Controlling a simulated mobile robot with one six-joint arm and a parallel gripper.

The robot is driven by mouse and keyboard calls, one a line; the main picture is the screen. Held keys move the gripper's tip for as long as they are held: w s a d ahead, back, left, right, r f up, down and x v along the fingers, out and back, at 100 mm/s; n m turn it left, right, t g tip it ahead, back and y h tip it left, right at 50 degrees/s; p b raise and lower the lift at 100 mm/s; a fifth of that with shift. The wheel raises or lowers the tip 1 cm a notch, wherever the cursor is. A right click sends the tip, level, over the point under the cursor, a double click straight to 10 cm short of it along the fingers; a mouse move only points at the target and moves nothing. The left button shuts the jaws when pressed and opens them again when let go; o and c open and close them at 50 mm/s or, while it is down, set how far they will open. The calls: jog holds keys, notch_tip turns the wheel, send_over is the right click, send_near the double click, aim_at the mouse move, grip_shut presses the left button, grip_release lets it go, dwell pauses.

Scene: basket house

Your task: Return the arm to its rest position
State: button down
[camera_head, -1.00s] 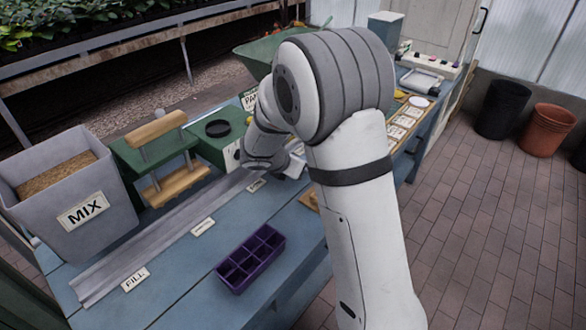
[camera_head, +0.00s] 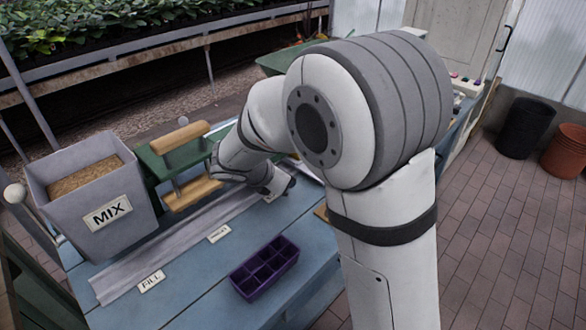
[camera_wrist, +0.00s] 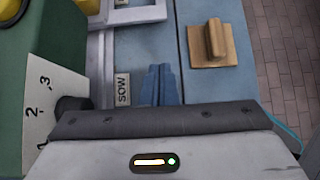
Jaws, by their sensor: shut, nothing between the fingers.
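My arm rises in front of the camera in the head view, with its elbow bent over the workbench (camera_head: 196,290). My gripper (camera_head: 284,188) is low over the bench, beyond the purple cell tray (camera_head: 264,267), and is small and partly hidden by the wrist there. In the wrist view, my gripper (camera_wrist: 160,72) points over the blue bench top beside a "SOW" label (camera_wrist: 122,90). Its two bluish fingers are together, with nothing seen between them.
A grey MIX bin (camera_head: 120,230) and a green press with wooden handles (camera_head: 190,190) stand at left. A wooden block with a handle (camera_wrist: 213,45) lies on the bench. A numbered dial plate (camera_wrist: 38,115) is close at left. Pots (camera_head: 525,127) stand on the brick floor at right.

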jog(key=s+d+r+m+g+y+p, duration=0.25)
jog(key=s+d+r+m, duration=0.35)
jog(key=s+d+m, duration=0.4)
jog(key=s+d+r+m+y+p, duration=0.1)
jog(key=s+r+m+y, duration=0.3)
jog(key=s+m, duration=0.9)
jog(key=m+g+p, duration=0.1)
jog(key=m, duration=0.2)
jog(key=shift+d+r+p, duration=0.15)
jog(key=shift+r+p, duration=0.1)
jog(key=shift+p, duration=0.1)
jog(key=shift+d, duration=0.25)
jog(key=shift+d, duration=0.1)
